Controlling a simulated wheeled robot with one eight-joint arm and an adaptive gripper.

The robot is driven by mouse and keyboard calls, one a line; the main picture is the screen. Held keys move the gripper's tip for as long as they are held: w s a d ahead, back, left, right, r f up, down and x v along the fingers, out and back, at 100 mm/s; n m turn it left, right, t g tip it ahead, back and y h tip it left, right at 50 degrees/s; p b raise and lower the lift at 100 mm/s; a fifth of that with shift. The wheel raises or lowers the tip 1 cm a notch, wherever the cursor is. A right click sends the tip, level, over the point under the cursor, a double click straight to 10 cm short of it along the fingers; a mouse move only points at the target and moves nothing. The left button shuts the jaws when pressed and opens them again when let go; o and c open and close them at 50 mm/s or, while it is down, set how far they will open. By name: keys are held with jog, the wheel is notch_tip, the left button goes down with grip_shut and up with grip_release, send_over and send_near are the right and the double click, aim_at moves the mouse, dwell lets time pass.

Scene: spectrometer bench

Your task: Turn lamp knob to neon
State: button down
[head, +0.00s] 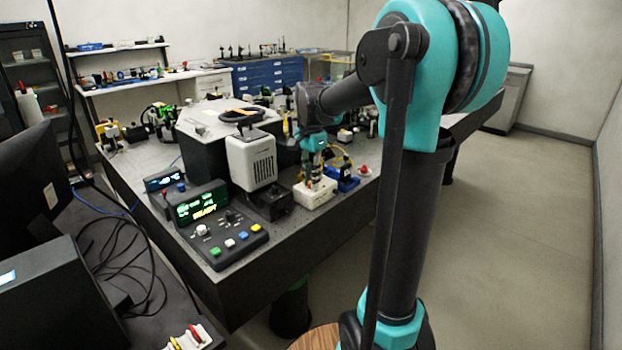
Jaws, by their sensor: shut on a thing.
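My gripper (317,182) points down at the top of a small white box (313,197) near the front edge of the dark bench. Its fingertips are shut at the box's top, on what appears to be the lamp knob. The knob is hidden by the fingers and too small to make out, so its setting and any labels cannot be read. A grey-white vented housing (252,160) stands left of the gripper, on a small black box (271,204).
A blue holder (344,179) stands close right of the white box. A large dark box (207,152) is behind the housing. The floor at right is clear.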

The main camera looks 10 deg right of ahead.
jog(key=c, duration=1.4)
grip_release()
notch_tip(320, 180, up, 12)
